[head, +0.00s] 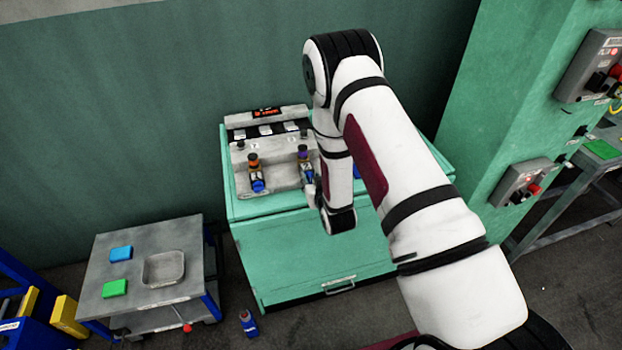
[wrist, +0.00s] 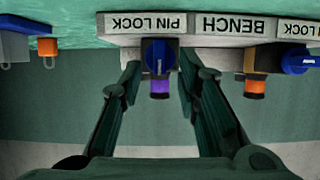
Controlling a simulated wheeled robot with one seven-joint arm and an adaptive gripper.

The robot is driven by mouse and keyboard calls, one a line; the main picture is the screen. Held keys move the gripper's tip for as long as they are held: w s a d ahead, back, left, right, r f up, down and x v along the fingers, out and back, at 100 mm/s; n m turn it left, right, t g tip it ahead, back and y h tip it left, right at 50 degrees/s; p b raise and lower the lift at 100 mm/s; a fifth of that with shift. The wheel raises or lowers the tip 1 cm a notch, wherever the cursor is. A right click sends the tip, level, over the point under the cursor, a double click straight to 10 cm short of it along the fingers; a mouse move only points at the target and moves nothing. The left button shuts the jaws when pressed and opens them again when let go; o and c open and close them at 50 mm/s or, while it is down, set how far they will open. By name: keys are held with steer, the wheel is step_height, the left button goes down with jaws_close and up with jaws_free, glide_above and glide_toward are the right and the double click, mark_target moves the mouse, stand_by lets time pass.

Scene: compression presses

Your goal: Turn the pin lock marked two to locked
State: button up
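Pin locks with blue knobs stand on a grey panel (head: 275,180) on the green bench. One has an orange and black top (head: 253,162) above its blue knob (head: 257,183). Another has a purple top (head: 303,152), which also shows in the wrist view (wrist: 160,88). Its blue knob (wrist: 160,56) sits under an upside-down PIN LOCK label. I cannot read a number in the wrist view. My gripper (wrist: 160,74) is open, its fingers on either side of this knob; contact is unclear. In the head view my arm hides most of the gripper.
An orange-topped lock (wrist: 255,88) with a blue knob (wrist: 298,62) is to the right in the wrist view. An orange padlock (wrist: 47,48) is at left. A grey table (head: 130,240) holds a tray (head: 164,268). A blue item (head: 248,324) is on the floor.

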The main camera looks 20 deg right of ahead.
steer(key=shift+w+f, duration=0.2)
steer(key=shift+w, duration=0.3)
jaws_close()
